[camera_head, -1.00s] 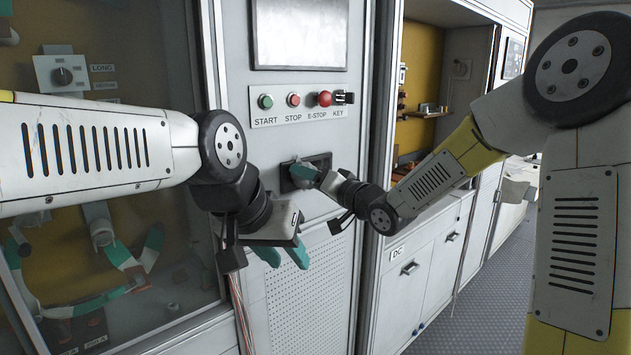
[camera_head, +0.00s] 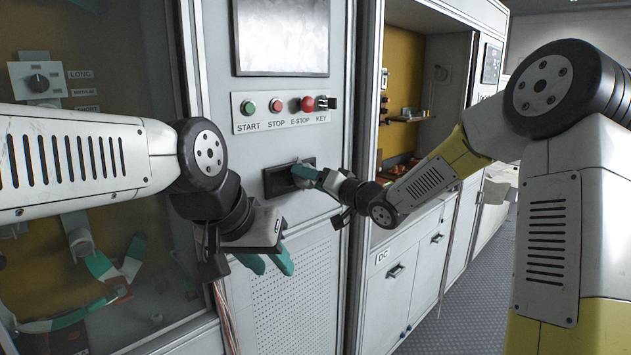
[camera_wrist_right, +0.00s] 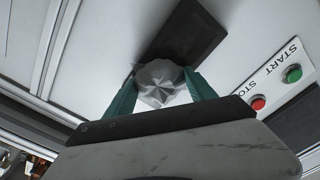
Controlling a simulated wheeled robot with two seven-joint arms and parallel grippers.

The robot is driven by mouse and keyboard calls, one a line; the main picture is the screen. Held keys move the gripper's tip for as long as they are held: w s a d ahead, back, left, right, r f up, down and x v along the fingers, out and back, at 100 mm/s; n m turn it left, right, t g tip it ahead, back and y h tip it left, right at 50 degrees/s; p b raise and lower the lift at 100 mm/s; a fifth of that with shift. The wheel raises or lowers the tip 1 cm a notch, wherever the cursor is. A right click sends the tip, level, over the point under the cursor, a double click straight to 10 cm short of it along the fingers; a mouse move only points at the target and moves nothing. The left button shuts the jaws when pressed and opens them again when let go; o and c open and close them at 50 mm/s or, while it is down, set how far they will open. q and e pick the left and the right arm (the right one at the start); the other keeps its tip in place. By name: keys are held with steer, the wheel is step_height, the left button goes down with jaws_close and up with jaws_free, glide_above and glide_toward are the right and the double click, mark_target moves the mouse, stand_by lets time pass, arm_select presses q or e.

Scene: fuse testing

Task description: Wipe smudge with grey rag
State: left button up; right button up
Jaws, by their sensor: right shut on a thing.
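My right gripper (camera_wrist_right: 162,92) is shut on the grey rag (camera_wrist_right: 163,82), a crumpled bundle between its green fingers. In the head view the right gripper (camera_head: 304,174) is at the dark rectangular panel (camera_head: 278,182) below the buttons, with the rag mostly hidden. In the wrist view the rag overlaps the lower end of this dark panel (camera_wrist_right: 190,40); I cannot tell whether it touches. No smudge can be made out clearly. My left gripper (camera_head: 268,264) hangs in front of the cabinet, lower left of the panel, with its green fingers apart and nothing visible between them.
Above the dark panel is a strip with START, STOP, E-STOP and KEY controls (camera_head: 284,110), under a grey screen (camera_head: 281,38). A glass door (camera_head: 90,150) is at left. A cabinet with an open bay (camera_head: 408,110) and a DC cupboard (camera_head: 392,295) stands at right.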

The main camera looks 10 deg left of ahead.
mark_target(275, 182)
steer(key=shift+w+d, duration=1.05)
steer(key=shift+w, duration=0.25)
steer(key=shift+c, duration=0.6)
steer(key=shift+a, duration=0.15)
steer(key=shift+s+a, duration=1.2)
steer(key=shift+s, duration=0.3)
steer(key=shift+s+a, duration=1.2)
steer(key=shift+s, duration=0.35)
steer(key=shift+s+a, duration=1.2)
steer(key=shift+s, duration=0.3)
steer(key=v, duration=0.6)
steer(key=shift+d, duration=0.2)
steer(key=v, duration=0.2)
steer(key=shift+s+d, duration=0.25)
steer(key=shift+d, duration=0.1)
